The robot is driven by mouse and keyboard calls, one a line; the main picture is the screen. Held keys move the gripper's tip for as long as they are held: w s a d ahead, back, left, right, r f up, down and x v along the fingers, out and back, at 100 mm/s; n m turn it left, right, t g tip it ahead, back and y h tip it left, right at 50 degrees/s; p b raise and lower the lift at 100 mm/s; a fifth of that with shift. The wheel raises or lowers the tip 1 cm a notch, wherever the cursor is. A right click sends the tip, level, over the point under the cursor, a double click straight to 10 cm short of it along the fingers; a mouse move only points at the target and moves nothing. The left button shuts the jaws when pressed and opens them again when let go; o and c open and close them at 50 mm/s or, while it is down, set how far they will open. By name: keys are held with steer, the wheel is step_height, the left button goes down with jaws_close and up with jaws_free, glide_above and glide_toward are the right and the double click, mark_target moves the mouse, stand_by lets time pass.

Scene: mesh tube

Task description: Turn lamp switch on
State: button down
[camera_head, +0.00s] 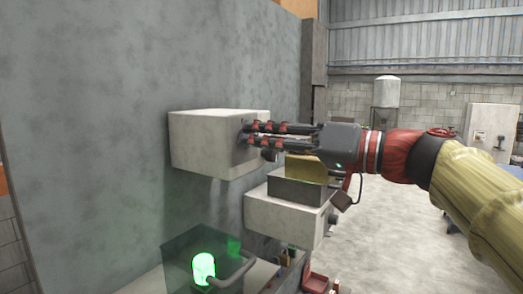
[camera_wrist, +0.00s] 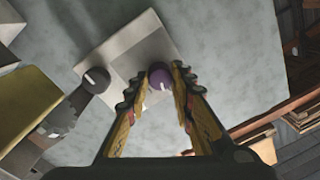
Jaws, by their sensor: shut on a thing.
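A pale grey box (camera_head: 205,142) is fixed to the wall. In the wrist view, the box face (camera_wrist: 125,48) carries a round purple knob (camera_wrist: 160,78) with a white mark. My gripper (camera_head: 247,132) reaches the right side of the box from the right. Its two fingers (camera_wrist: 157,80) are on either side of the purple knob and shut on it. In the head view the fingers hide the knob. A lamp (camera_head: 204,268) glows green inside a dark transparent case at the bottom.
A darker knob (camera_wrist: 97,79) with a white mark sits close to the left finger in the wrist view. A second grey box (camera_head: 280,213) stands below my gripper, with an olive-yellow piece (camera_head: 305,168) above it. The wall (camera_head: 90,130) is close on the left. Open floor (camera_head: 390,225) lies right.

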steer(key=shift+f+m+t+b, duration=0.1)
steer(key=shift+m+t+b, duration=0.2)
steer(key=shift+m+b, duration=2.6)
steer(key=m+p, duration=0.3)
steer(key=c, duration=1.5)
jaws_free()
steer(key=shift+c, duration=0.2)
steer(key=shift+d, duration=0.1)
steer(key=v, duration=1.1)
steer(key=shift+s+d, duration=0.3)
